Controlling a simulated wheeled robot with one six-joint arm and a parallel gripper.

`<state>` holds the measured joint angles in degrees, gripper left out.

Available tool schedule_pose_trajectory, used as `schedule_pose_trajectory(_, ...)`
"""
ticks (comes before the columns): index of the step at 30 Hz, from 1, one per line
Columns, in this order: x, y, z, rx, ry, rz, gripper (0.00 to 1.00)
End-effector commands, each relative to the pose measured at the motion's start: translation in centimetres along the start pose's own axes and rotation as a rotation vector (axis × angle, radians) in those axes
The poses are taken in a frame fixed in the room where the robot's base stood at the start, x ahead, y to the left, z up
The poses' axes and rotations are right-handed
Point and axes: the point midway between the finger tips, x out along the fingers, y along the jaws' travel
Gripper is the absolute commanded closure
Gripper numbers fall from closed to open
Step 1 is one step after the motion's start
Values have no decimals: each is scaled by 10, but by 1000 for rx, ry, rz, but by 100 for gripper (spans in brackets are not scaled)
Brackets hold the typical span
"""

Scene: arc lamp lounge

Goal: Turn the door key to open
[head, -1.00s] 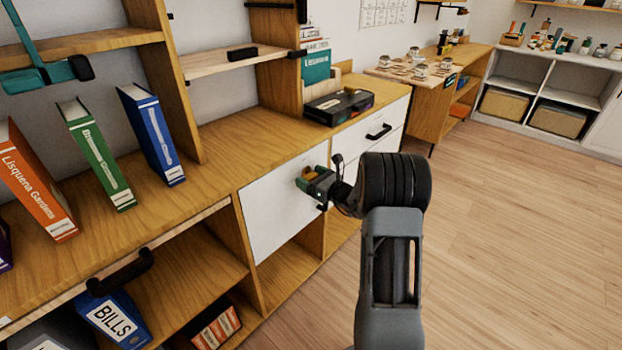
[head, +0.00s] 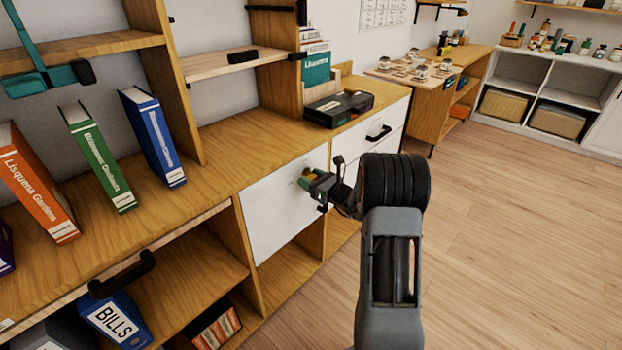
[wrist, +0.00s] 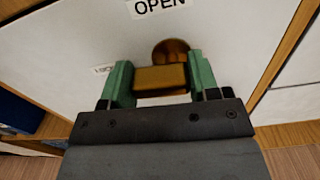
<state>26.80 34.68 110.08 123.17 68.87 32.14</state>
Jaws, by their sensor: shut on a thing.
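The white cabinet door (head: 275,208) is closed in the low wooden cabinet, left of the white drawers. The brass key (wrist: 160,80) stands out from the round brass lock (wrist: 172,50) on this door. My gripper (wrist: 158,83) has its two green fingers on either side of the key's flat head, shut on it. In the head view my gripper (head: 315,182) is at the upper right part of the door, and the key is mostly hidden by the fingers. An "OPEN" label (wrist: 160,4) is above the lock. A second, tilted label (wrist: 104,69) is to its left.
The cabinet top holds an orange binder (head: 38,188), a green binder (head: 98,160), a blue binder (head: 152,138) and a dark tray (head: 338,107). A black drawer handle (head: 378,133) sticks out right of my gripper. The wooden floor (head: 500,240) at right is clear.

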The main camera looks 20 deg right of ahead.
Motion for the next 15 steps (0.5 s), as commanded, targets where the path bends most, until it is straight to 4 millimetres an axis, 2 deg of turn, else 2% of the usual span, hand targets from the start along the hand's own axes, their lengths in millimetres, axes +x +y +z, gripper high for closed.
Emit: schedule_pose_trajectory(15, 0, -2, 10, 439, 2, 0, 68)
